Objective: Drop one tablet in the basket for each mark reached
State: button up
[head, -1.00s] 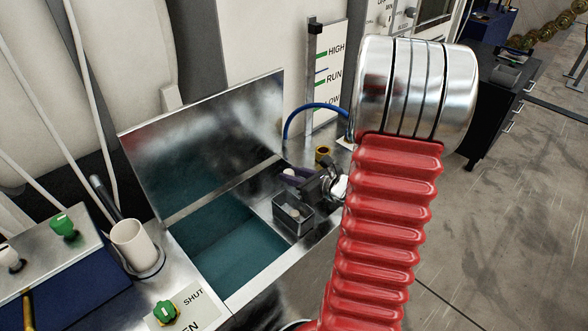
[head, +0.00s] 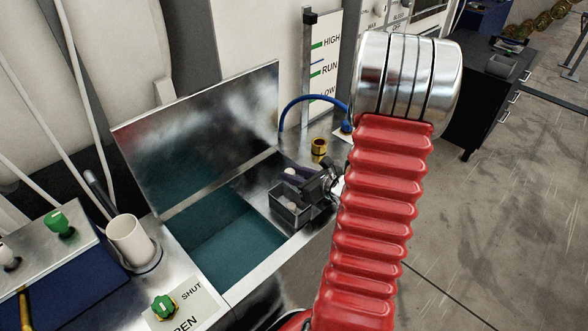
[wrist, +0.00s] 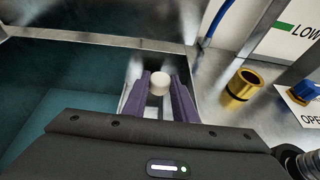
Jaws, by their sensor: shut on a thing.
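My gripper (head: 297,178) has purple fingers and is shut on a white tablet (head: 290,171). In the wrist view the tablet (wrist: 159,81) sits between the two fingertips (wrist: 158,90). The small metal basket (head: 293,218) is just below the fingers in the head view, at the right side of the open tank. A pale round thing, seemingly a tablet (head: 290,206), shows inside it. The gauge board (head: 324,65) has green marks at HIGH, RUN and LOW. A thin blue line lies between HIGH and RUN.
The tank (head: 225,240) holds teal liquid, with its metal lid (head: 200,135) raised behind. A brass fitting (head: 319,148) and a blue hose (head: 300,104) are near the gripper. A white cup (head: 130,240) and a green knob (head: 165,307) stand at the left.

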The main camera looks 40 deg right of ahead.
jog(key=shift+f, duration=1.5)
jog(key=o, duration=1.1)
jog(key=shift+s+r, duration=0.1)
jog(key=shift+s, duration=0.05)
jog(key=v, duration=1.3)
jog(key=shift+s, duration=0.2)
jog(key=shift+a, duration=0.1)
